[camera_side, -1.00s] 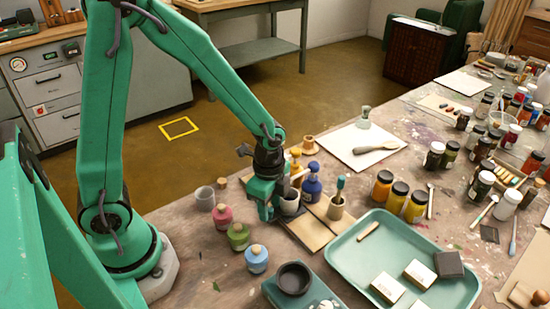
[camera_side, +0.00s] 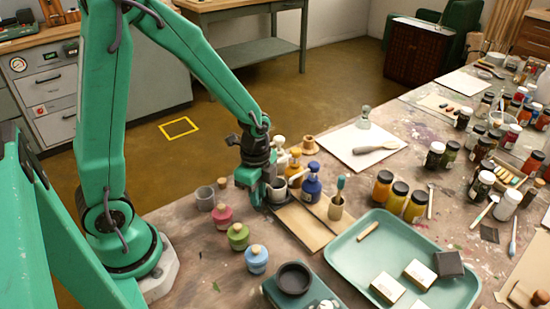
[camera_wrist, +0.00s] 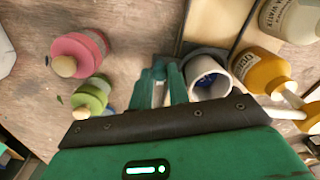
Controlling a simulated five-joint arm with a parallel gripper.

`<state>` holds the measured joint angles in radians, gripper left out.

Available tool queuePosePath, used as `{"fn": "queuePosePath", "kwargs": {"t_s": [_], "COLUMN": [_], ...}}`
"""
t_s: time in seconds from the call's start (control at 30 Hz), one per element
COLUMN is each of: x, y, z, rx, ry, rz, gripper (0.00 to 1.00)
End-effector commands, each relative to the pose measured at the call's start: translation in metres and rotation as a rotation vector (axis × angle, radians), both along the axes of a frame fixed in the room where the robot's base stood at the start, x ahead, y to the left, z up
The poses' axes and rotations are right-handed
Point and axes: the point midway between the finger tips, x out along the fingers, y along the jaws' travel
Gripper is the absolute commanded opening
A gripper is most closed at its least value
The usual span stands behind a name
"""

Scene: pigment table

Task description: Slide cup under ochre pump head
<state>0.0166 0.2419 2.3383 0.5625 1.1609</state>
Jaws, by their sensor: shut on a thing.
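The cup (camera_side: 278,191) is pale and stands upright at the far end of the pump row, by the boards. In the wrist view the cup (camera_wrist: 209,76) shows its open mouth with blue inside. My gripper (camera_side: 262,196) is low at the cup's left side and shut on it; in the wrist view its fingers (camera_wrist: 160,78) lie close together beside the cup's rim. The exact contact is hidden. The ochre pump bottle (camera_side: 293,172) stands just right of the cup, and its label shows in the wrist view (camera_wrist: 262,69). I cannot tell whether its nozzle is above the cup.
A blue pump bottle (camera_side: 312,188) and a white pump bottle (camera_wrist: 288,20) flank the ochre one. Pink (camera_side: 222,216), green (camera_side: 238,237) and light-blue (camera_side: 256,260) jars stand in front-left. Wooden boards (camera_side: 304,228) lie in front.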

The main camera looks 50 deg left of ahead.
Motion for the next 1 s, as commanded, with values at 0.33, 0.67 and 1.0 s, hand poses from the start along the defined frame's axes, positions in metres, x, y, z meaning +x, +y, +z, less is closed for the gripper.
{"fn": "queuePosePath", "kwargs": {"t_s": [0.33, 0.67, 1.0], "x": [0.000, 0.000, 0.000], "y": [0.021, 0.020, 0.020], "z": [0.001, 0.001, 0.001], "rx": [0.000, 0.000, 0.000], "ry": [-0.003, -0.003, -0.002], "rz": [-0.001, -0.001, -0.001], "gripper": [0.00, 0.39, 0.39]}}
